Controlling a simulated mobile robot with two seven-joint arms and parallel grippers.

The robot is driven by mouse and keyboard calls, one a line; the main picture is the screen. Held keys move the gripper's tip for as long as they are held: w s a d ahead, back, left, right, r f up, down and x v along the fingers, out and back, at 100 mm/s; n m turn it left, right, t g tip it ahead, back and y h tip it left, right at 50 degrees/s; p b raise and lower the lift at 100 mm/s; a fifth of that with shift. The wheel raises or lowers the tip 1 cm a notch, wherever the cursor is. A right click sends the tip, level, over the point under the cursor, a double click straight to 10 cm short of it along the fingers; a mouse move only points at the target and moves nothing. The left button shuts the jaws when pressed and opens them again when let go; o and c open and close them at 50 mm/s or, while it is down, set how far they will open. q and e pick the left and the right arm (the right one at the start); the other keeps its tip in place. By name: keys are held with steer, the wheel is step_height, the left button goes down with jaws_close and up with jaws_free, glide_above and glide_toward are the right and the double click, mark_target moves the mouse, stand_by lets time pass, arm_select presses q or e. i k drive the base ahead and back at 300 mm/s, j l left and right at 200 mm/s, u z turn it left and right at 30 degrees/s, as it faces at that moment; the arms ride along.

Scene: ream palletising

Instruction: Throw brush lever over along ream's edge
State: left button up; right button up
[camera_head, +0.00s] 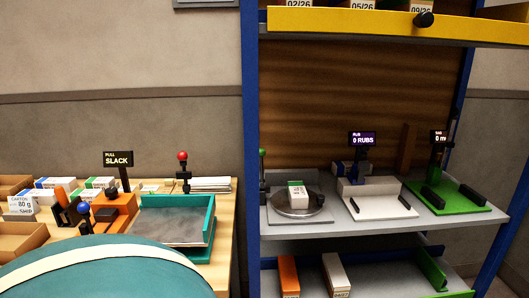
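Neither of my grippers shows in the head view. No brush is clearly recognisable, and I cannot tell which part is the brush lever. A red-knobbed upright lever (183,171) stands on the table behind a teal tray (209,222). The tray has a flat grey surface (165,226). White stacked sheets (209,184), perhaps a ream, lie beside the red-knobbed lever. An orange device (118,212) with a blue knob stands left of the tray, near a black sign (118,159) reading "PULL SLACK".
The blue-framed shelf (250,150) at right carries a round plate (297,209) with a small box, a white station (378,205) with a "0 RUBS" display (362,139), and a green station (453,204). Boxes and cartons (22,205) crowd the table's left.

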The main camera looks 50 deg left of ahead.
mark_target(262, 151)
steer(key=k+j+z, duration=0.15)
steer(key=j, duration=0.3)
steer(key=k+j+z, duration=0.15)
steer(key=k+j, duration=0.55)
steer(key=j, duration=0.15)
steer(key=k+j+z, duration=0.1)
steer(key=k+j, duration=0.2)
steer(key=j, duration=0.2)
